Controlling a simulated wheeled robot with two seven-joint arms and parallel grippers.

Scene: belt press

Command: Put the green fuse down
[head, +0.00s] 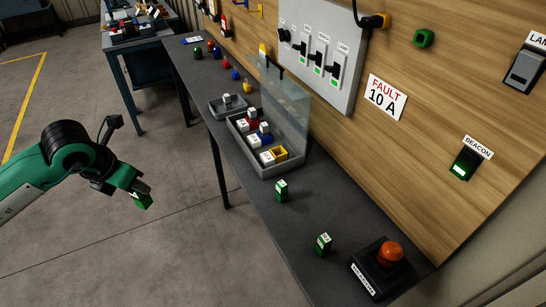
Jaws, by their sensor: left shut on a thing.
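My left gripper (140,191) is shut on a green fuse (144,203), small in this view. It hangs over the open floor, left of the dark bench and clear of it. Two more green pieces with white labels stand upright on the bench: one (281,191) just in front of the fuse tray, the other (324,243) nearer, beside the beacon box. My right gripper is not in view.
The dark bench (252,183) runs along a wooden wall. It carries a grey tray (265,171) of coloured fuses with a clear raised lid (285,105), a smaller tray (219,110), and a black box with an orange beacon (390,252). Bare bench lies between the green pieces.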

